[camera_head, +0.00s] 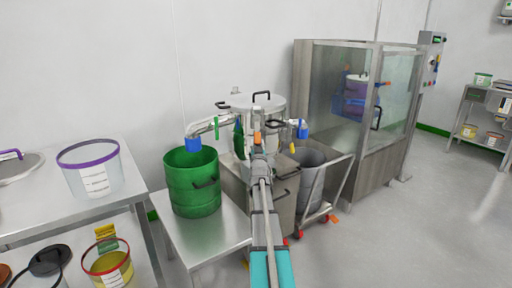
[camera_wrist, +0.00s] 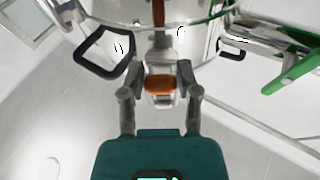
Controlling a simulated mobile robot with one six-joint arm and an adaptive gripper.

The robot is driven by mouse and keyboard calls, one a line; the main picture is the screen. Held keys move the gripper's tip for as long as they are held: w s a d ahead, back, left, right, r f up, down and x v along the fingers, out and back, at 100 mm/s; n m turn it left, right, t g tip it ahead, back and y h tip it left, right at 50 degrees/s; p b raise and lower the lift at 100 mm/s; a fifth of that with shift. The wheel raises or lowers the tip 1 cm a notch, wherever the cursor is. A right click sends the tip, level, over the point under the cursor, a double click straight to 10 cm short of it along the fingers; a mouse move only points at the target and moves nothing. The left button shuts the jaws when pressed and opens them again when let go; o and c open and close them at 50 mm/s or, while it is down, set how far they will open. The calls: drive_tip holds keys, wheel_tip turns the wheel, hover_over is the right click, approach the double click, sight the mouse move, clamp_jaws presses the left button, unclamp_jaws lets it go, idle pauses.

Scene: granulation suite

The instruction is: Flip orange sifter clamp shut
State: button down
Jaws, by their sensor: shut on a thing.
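The sifter (camera_head: 262,104) is a round steel vessel with a lid and black handles, standing in the middle of the head view. Its orange clamp (camera_wrist: 160,84) shows in the wrist view between my fingers, below the sifter's rim. A small orange part also shows at the sifter's front in the head view (camera_head: 257,137). My gripper (camera_wrist: 161,72) is shut on the orange clamp, one finger on each side of it. In the head view my arm hides the sifter's lower front. I cannot tell the clamp's exact angle.
A green drum (camera_head: 192,182) stands on a steel table left of the sifter. A grey bin (camera_head: 311,178) stands on a cart to the right. A glass-walled cabinet (camera_head: 345,110) is behind it. A green handle (camera_wrist: 294,72) and pipe lie right in the wrist view.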

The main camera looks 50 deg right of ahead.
drive_tip(key=shift+w+a, duration=0.1)
drive_tip(key=shift+c, duration=1.6)
unclamp_jaws()
drive_tip(key=shift+r, duration=0.15)
